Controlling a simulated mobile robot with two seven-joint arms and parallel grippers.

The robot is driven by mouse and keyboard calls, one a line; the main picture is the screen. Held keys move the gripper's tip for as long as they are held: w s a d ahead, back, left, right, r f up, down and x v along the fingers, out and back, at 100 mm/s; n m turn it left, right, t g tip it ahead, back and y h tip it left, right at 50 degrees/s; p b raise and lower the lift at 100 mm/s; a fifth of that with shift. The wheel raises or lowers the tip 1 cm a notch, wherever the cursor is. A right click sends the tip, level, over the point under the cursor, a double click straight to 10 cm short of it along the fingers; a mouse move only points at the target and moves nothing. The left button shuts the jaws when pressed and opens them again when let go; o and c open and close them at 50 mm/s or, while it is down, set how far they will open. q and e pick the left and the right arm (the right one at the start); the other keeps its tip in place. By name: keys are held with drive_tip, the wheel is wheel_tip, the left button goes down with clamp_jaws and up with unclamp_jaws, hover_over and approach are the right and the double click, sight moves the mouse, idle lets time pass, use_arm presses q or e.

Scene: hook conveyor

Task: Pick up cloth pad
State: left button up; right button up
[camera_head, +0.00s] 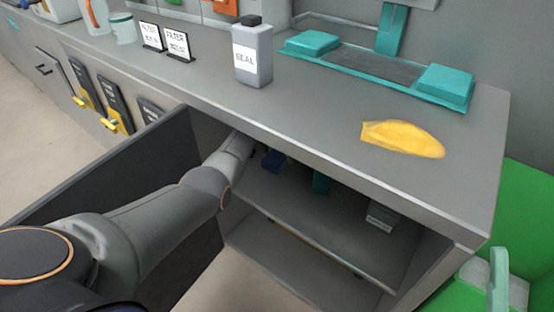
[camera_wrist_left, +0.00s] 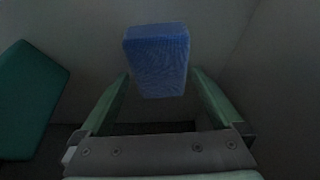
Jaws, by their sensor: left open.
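A blue pad (camera_wrist_left: 156,58) with a woven texture is ahead of my left gripper (camera_wrist_left: 159,90) in the left wrist view. My gripper's two green fingers are open, one toward each side of the pad, with a dark gap below it. I cannot tell whether they touch it. In the head view the blue pad (camera_head: 273,160) is on the upper shelf of the open cabinet, under the counter. My left arm reaches into the cabinet there; its gripper is mostly hidden.
The cabinet's open door (camera_head: 130,185) stands beside my left arm, and the counter (camera_head: 330,130) overhangs the shelf. A teal object (camera_wrist_left: 30,100) is left of the pad.

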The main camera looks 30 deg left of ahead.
use_arm(q)
drive_tip(key=shift+f, duration=0.1)
idle(0.3)
drive_tip(key=c, duration=1.2)
